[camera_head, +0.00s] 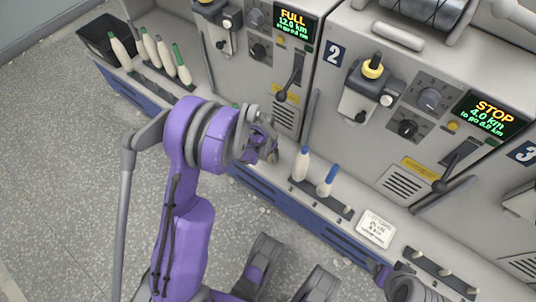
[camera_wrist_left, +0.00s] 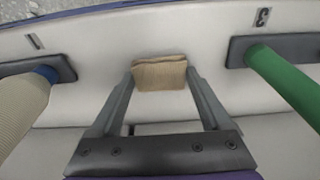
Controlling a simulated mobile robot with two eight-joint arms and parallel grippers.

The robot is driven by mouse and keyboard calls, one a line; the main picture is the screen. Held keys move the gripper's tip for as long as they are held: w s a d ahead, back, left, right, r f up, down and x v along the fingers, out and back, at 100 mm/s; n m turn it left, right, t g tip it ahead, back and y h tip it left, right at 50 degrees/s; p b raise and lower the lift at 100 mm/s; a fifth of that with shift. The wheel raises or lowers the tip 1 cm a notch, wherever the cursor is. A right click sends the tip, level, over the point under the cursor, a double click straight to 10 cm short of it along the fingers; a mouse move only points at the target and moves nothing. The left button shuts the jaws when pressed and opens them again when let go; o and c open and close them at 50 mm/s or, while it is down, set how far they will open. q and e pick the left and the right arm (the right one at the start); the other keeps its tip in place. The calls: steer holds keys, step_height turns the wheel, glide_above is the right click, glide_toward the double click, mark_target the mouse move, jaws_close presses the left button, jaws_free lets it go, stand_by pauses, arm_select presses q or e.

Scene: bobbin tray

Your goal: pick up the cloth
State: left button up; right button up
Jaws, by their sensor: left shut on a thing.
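A folded tan cloth (camera_wrist_left: 160,73) sits between the fingertips of my left gripper (camera_wrist_left: 160,85) in the left wrist view. The fingers are shut on it, one at each side. Pale surface lies behind it; I cannot tell whether the cloth touches it. In the head view my left gripper (camera_head: 268,150) is over the machine's front ledge, left of two blue-tipped bobbins (camera_head: 301,163). My arm and gripper hide the cloth there. Parts of my right arm show at the bottom right, but no right fingers can be made out.
Several green-tipped bobbins (camera_head: 162,52) and a dark bin (camera_head: 106,38) are at upper left. A white label card (camera_head: 376,229) lies on the ledge.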

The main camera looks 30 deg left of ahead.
mark_target(266, 156)
arm_select(q)
steer(key=shift+s+r+p, duration=0.25)
steer(key=shift+r+p, duration=0.2)
steer(key=shift+r, duration=0.05)
steer(key=r, duration=0.2)
steer(key=r+p, duration=0.1)
steer(key=r, duration=0.1)
steer(key=r+p, duration=0.1)
steer(key=r, duration=0.1)
steer(key=shift+s+r, duration=0.2)
steer(key=shift+s, duration=0.1)
steer(key=s+a+p, duration=0.1)
steer(key=s, duration=1.8)
steer(key=shift+a+f+p, duration=0.2)
steer(key=shift+a+p, duration=0.05)
steer(key=shift+p, duration=0.1)
